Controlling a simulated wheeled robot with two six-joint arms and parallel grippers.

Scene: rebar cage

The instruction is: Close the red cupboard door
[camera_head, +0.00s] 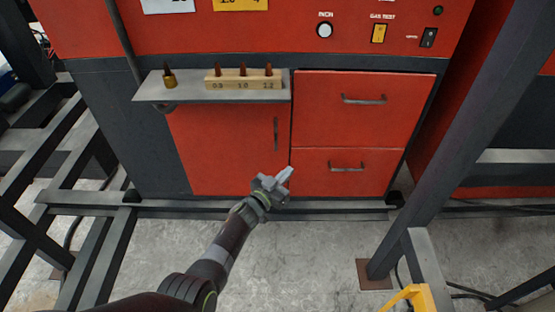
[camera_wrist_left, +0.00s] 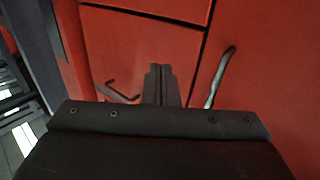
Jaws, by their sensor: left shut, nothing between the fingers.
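The red cupboard door (camera_head: 225,150) is in the lower left of the red cabinet, under a grey shelf. It looks flush or nearly flush with the front; a small gap cannot be ruled out. Its upright handle (camera_head: 276,134) is near its right edge and also shows in the left wrist view (camera_wrist_left: 219,78). My left gripper (camera_head: 285,175) is in front of the door's lower right corner, below the handle. Its fingers (camera_wrist_left: 160,82) are together and empty, near the dark seam between door and drawers. I cannot tell whether they touch. My right gripper is out of view.
Two red drawers (camera_head: 360,112) (camera_head: 322,173) with bar handles are right of the door. The grey shelf (camera_head: 190,93) juts out above the door and carries a wooden block (camera_head: 243,83). Dark steel beams (camera_head: 458,130) stand on both sides; bare concrete floor (camera_head: 310,245) lies in front.

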